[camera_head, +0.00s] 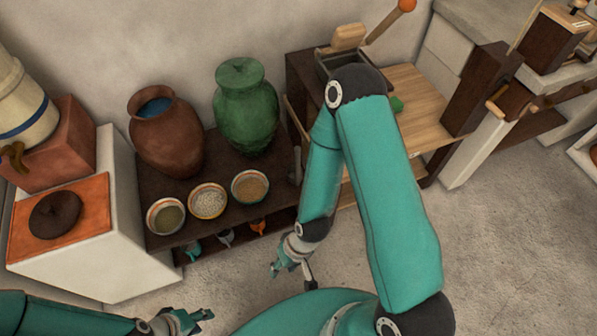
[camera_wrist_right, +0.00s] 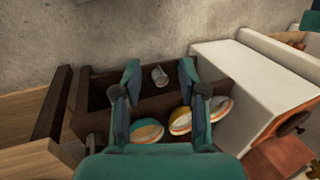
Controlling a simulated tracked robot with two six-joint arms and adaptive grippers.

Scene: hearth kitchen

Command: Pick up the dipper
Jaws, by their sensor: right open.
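I cannot tell for sure which thing is the dipper. A small grey cup-like piece (camera_wrist_right: 160,76) shows between my right fingers in the right wrist view. It also appears as a small grey piece (camera_head: 225,237) under the bowls in the head view, between a teal piece (camera_head: 193,250) and an orange one (camera_head: 257,226). My right gripper (camera_head: 277,269) is open and empty, in front of the dark shelf. It also shows in the right wrist view (camera_wrist_right: 159,90), with its fingers apart. My left gripper (camera_head: 203,316) is low at the left, and its opening is unclear.
The dark shelf (camera_head: 166,242) bears several bowls, a brown jar (camera_head: 165,133) and a green jar (camera_head: 246,106). A white block (camera_head: 95,265) stands to its left. A wooden table (camera_head: 425,100) is to the right. The floor (camera_head: 500,260) at right is clear.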

